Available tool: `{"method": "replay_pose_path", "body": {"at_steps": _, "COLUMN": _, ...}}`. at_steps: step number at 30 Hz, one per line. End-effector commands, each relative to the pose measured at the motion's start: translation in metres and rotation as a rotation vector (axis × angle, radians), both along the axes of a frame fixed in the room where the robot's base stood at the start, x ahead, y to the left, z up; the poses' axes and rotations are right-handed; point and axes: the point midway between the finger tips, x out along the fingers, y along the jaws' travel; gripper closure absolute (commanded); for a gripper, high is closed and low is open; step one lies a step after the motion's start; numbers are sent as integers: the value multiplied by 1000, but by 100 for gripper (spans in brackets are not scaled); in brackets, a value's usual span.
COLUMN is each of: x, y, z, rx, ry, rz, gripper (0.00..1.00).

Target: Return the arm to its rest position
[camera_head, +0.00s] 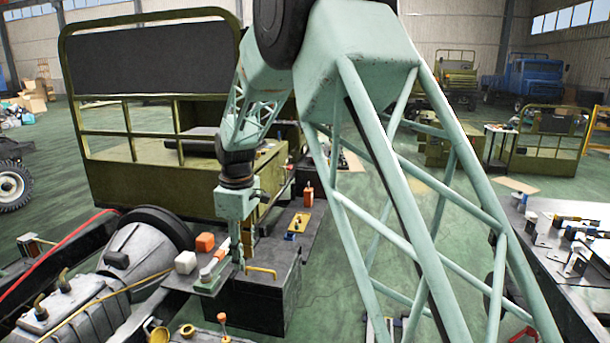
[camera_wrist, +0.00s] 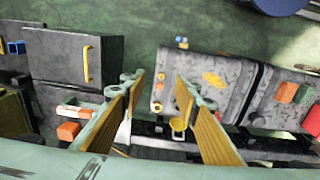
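My green arm comes down from the top of the head view, bends, and reaches down over the open chassis. My gripper (camera_head: 240,260) points downward beside a small metal plate (camera_head: 205,285), close to a dark box (camera_head: 262,300) with a yellow handle (camera_head: 261,271). In the wrist view, its two yellow-padded fingers (camera_wrist: 158,82) stand apart with nothing held between them. I cannot tell whether the fingertips touch anything. The lattice upper arm hides part of the middle of the head view.
An orange block (camera_head: 205,241) and a white block (camera_head: 185,261) sit on the plate, near the gripper. An engine (camera_head: 110,275) lies left. An olive cab frame (camera_head: 150,150) rises behind. A workbench with tools (camera_head: 570,225) stands right. Green floor (camera_head: 450,215) is open between.

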Motion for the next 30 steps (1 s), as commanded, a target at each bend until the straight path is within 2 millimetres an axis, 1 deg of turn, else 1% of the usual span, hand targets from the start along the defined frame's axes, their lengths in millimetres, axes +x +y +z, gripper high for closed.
{"method": "replay_pose_path", "body": {"at_steps": 1, "x": -3, "y": -9, "z": 11, "rx": 3, "ry": -5, "rz": -18, "gripper": 71}}
{"method": "replay_pose_path", "body": {"at_steps": 12, "x": -29, "y": -65, "z": 69, "rx": 21, "ry": -28, "rz": -153, "gripper": 71}}
{"method": "replay_pose_path", "body": {"at_steps": 20, "x": -53, "y": -103, "z": 106, "rx": 35, "ry": -44, "rz": -247, "gripper": 71}}
{"method": "replay_pose_path", "body": {"at_steps": 30, "x": -90, "y": -152, "z": 149, "rx": 53, "ry": -65, "rz": -368, "gripper": 71}}
